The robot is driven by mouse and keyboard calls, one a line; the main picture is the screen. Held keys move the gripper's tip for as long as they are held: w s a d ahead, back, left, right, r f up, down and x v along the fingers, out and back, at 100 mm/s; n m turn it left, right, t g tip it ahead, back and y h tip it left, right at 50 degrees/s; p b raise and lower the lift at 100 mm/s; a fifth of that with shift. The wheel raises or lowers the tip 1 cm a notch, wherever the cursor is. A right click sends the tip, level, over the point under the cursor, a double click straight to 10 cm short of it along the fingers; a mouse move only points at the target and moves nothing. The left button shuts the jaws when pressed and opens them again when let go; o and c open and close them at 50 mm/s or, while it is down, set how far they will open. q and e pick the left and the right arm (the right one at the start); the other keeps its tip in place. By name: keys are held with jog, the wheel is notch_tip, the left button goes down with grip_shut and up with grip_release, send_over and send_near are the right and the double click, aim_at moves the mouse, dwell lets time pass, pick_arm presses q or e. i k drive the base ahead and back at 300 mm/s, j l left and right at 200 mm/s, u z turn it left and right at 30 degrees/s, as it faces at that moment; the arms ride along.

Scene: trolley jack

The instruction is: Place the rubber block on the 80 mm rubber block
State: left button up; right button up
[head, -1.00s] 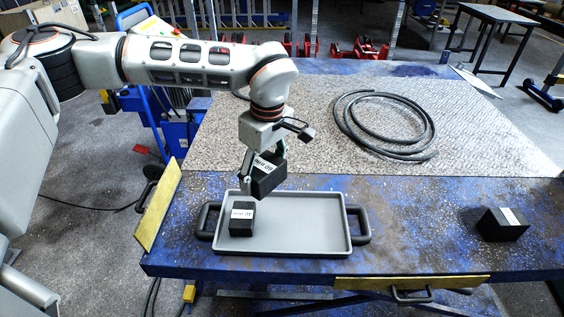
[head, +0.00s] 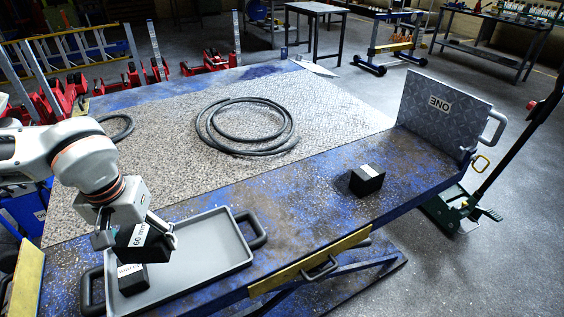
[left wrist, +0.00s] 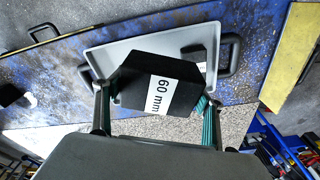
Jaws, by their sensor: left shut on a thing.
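My left gripper (head: 138,238) is shut on a black rubber block (head: 124,234) with a white "60 mm" label. The held block also shows in the left wrist view (left wrist: 140,84), between the two fingers. A second black block (head: 132,280) with a white label stands in the left end of the grey tray (head: 205,250). It lies just below the held block in the head view; I cannot tell the gap. A third black block (head: 366,183), its label too small to read, sits apart on the blue table, right of the tray. My right gripper is not in view.
A black hose coil (head: 247,127) lies on the textured mat (head: 330,112). A grey panel marked "ONE" (head: 445,112) stands at the table's right end, near a trolley jack (head: 452,208). The table between tray and third block is clear.

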aim_at(369, 171)
jog(key=z, duration=1.25)
jog(key=i+j+z, duration=0.3)
jog(key=i+j, duration=0.45)
